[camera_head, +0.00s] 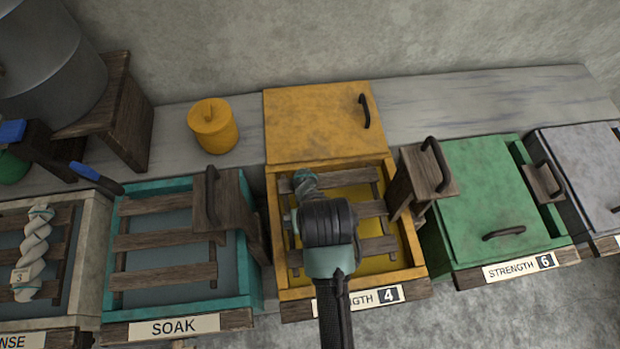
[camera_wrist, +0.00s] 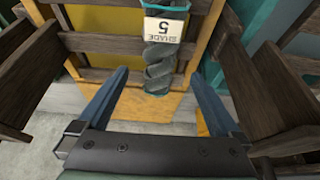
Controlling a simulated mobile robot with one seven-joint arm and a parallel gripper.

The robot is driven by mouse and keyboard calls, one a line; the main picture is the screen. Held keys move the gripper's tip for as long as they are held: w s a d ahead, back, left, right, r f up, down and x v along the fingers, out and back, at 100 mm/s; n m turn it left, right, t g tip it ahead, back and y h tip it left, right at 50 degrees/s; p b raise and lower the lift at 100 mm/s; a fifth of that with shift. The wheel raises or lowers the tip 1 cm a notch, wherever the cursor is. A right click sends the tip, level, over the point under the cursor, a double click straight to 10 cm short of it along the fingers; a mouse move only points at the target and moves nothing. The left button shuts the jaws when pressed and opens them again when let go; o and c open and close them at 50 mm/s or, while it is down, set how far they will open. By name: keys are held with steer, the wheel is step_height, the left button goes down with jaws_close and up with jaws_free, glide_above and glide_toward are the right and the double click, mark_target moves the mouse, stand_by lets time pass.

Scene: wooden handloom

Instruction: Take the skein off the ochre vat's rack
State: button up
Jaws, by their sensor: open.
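The ochre vat (camera_head: 416,270) stands with its lid (camera_head: 318,122) open behind it, over yellow liquid. Its wooden slatted rack (camera_head: 378,247) sits across the opening. A dark grey twisted skein (camera_wrist: 160,62) with a "SHADE 5" tag (camera_wrist: 163,28) and teal tie lies on the rack. In the head view only one end of the skein (camera_head: 305,183) shows; my arm hides the rest. In the wrist view my gripper (camera_wrist: 159,77) is open, its two blue fingers apart on either side of the skein's near end. I see no contact with the skein.
A teal SOAK vat (camera_head: 253,262) with a slatted rack is at left. A green vat (camera_head: 485,190) with its lid on is at right. Handled wooden blocks (camera_head: 225,195) (camera_head: 428,172) flank the ochre vat closely. A yellow jar (camera_head: 213,127) stands behind.

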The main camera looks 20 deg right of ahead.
steer(key=shift+x, duration=3.5)
steer(key=shift+r, duration=0.1)
jaws_close()
